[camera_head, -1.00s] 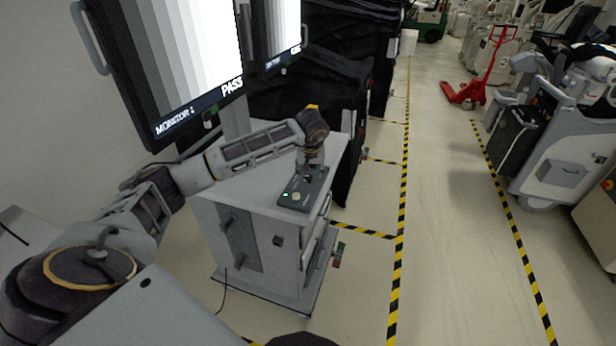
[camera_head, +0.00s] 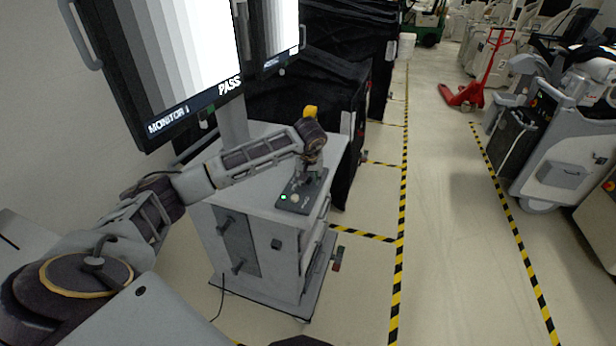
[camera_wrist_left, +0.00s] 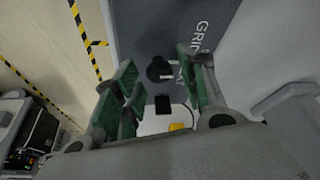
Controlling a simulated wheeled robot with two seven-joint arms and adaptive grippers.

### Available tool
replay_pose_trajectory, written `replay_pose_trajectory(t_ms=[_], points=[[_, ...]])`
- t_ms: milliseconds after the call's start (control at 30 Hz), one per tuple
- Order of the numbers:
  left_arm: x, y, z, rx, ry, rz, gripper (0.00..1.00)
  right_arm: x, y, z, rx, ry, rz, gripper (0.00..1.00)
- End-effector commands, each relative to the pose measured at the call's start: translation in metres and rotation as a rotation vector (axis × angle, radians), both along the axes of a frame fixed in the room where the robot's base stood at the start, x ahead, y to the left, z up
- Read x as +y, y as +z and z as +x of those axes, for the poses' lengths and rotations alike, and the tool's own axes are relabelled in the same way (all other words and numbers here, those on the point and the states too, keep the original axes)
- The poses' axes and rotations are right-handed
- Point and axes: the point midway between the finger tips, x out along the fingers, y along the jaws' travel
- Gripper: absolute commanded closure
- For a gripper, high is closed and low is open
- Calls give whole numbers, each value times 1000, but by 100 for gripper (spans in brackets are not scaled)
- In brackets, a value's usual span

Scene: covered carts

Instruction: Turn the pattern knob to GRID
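The dark grey control box (camera_head: 292,205) sits on top of the grey cart, below my left gripper (camera_head: 313,163). In the left wrist view, the black pattern knob (camera_wrist_left: 158,70) has a pale mark on it. White lettering GRID (camera_wrist_left: 202,38) is printed on the box beside it. My left gripper's green-padded fingers (camera_wrist_left: 160,72) are apart, one on each side of the knob, with gaps showing. A black part (camera_wrist_left: 162,104) lies lower in that view. A green light (camera_head: 284,197) shows on the box. The monitor (camera_head: 185,60) shows grey vertical bars, MONITOR 1 and PASS. My right gripper is not seen.
The grey cart (camera_head: 245,245) stands by the wall, with a black-draped cart (camera_head: 345,90) behind it. A second monitor (camera_head: 277,30) stands beyond the first. A red pallet jack (camera_head: 465,95) is farther back. The striped aisle floor (camera_head: 445,230) is clear.

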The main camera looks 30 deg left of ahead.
Motion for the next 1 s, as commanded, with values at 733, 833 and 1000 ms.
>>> replay_pose_trajectory(t_ms=[733,833,1000], points=[[0,0,1,0,63,1,98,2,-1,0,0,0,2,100],[0,1,1,0,105,1,98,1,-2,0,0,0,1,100],[-1,1,2,-2,198,1,98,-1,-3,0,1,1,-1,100]])
